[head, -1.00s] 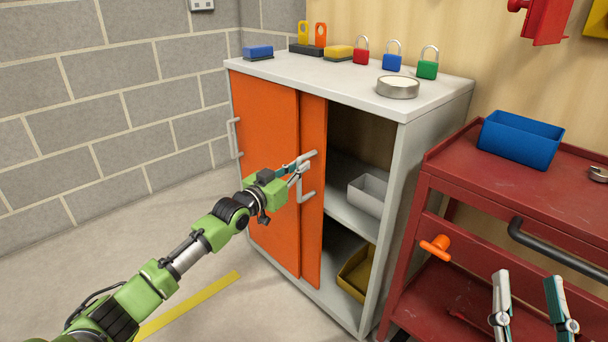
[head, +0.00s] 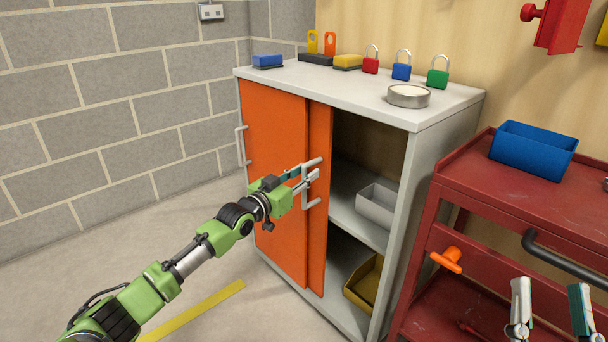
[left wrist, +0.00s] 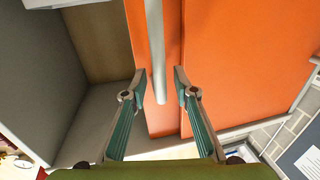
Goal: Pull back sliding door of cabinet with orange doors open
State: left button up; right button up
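The grey cabinet (head: 395,235) has two orange sliding doors. The front door (head: 275,140) covers the left side and has a handle (head: 241,146) at its left edge. The back door (head: 320,130) shows as a strip beside it, with a grey bar handle (head: 306,190). The right part of the cabinet is uncovered. My left gripper (head: 305,177) is at the back door's handle. In the left wrist view the handle bar (left wrist: 156,50) lies between the open fingers (left wrist: 160,88), with gaps on both sides. My right gripper (head: 551,305) is open and empty at the lower right.
A grey bin (head: 377,205) and a yellow bin (head: 365,287) are inside the cabinet. Padlocks (head: 402,70) and a round tin (head: 408,96) stand on top. A red cart (head: 465,180) with a blue bin (head: 533,150) stands close on the right. Floor at left is clear.

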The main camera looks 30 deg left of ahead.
pick_arm(q)
jog(key=s+a, duration=0.2)
jog(key=s, duration=1)
jog(key=shift+w, duration=0.1)
dwell(0.4)
